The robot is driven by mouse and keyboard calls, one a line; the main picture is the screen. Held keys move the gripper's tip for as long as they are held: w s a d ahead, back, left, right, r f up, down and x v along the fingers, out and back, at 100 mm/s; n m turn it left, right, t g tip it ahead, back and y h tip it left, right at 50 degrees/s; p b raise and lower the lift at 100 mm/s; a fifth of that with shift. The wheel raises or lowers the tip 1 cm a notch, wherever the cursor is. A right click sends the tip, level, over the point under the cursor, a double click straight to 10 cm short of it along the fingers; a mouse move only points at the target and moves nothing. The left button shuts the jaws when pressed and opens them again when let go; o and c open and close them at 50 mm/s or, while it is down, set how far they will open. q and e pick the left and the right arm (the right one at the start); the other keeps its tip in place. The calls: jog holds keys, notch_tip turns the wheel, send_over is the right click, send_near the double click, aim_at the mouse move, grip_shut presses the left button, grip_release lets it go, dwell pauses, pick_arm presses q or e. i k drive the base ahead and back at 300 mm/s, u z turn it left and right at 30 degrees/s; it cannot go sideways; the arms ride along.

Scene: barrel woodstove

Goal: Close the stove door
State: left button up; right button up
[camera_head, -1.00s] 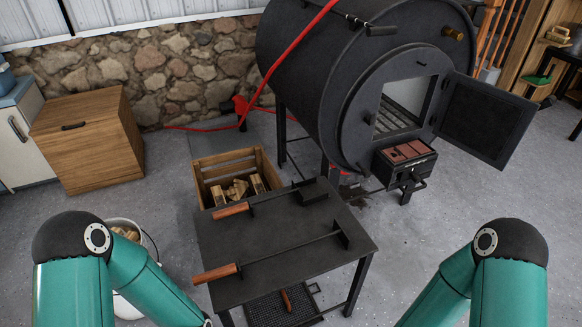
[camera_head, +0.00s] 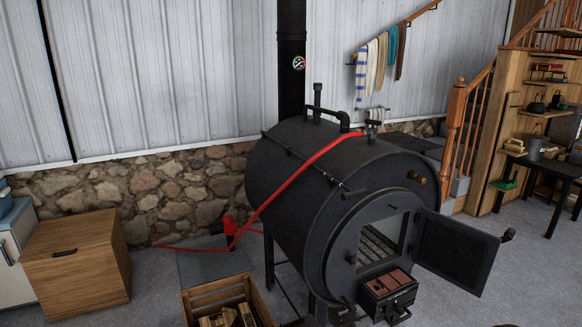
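The barrel woodstove (camera_head: 300,185) is a black horizontal drum with its round front facing right and toward me. Its stove door (camera_head: 457,256) is a dark square panel, hinged on the right side of the opening and swung wide open to the right. The square opening (camera_head: 382,240) shows a grate inside. Neither of my grippers is in view.
A small box with reddish bricks (camera_head: 388,291) juts out below the opening. A wooden crate of split logs (camera_head: 229,305) stands at the front left. A red hose (camera_head: 300,175) runs over the stove. A wooden cabinet (camera_head: 75,262) stands left. Floor right of the door is clear.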

aim_at(464, 256)
jog(key=u, duration=0.75)
jog(key=i, duration=0.15)
jog(key=z, duration=3.1)
jog(key=i, duration=4.95)
jog(key=u, duration=0.6)
